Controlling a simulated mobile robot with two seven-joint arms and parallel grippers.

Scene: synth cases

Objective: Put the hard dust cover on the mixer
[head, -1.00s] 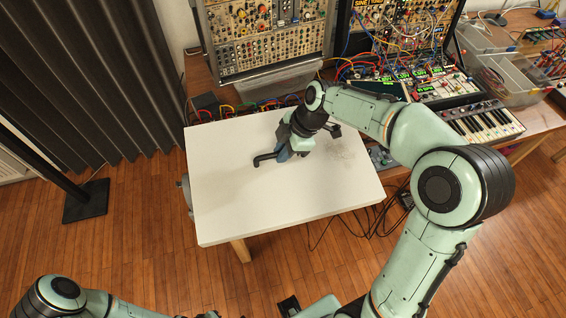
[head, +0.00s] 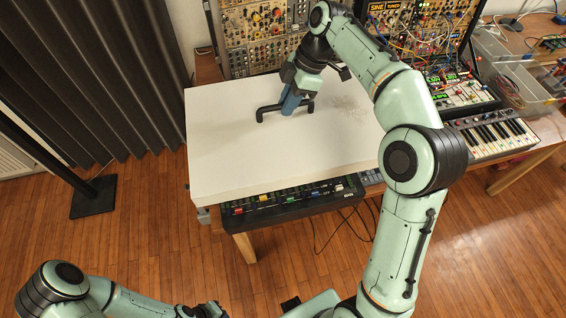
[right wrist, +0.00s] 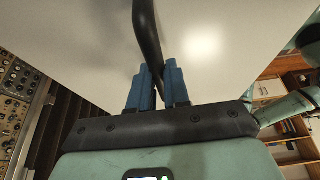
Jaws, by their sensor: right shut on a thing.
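The hard dust cover (head: 235,140) is a large white slab with a black bar handle (head: 266,112) on its top. My right gripper (head: 290,102) is shut on this handle; the wrist view shows the blue fingers (right wrist: 152,88) on both sides of the dark bar (right wrist: 147,35). The mixer (head: 290,201) shows as a dark strip with coloured controls along the cover's front edge. The rest of it is hidden under the cover. I cannot tell how large the gap between them is. My left gripper (head: 208,310) is at the bottom edge, far from both, its fingers unclear.
Modular synth racks (head: 262,35) stand close behind the cover. A keyboard (head: 492,138) and clear bins (head: 515,75) are on the right. Cables hang below the table's front. A black stand base (head: 93,197) is on the floor at left.

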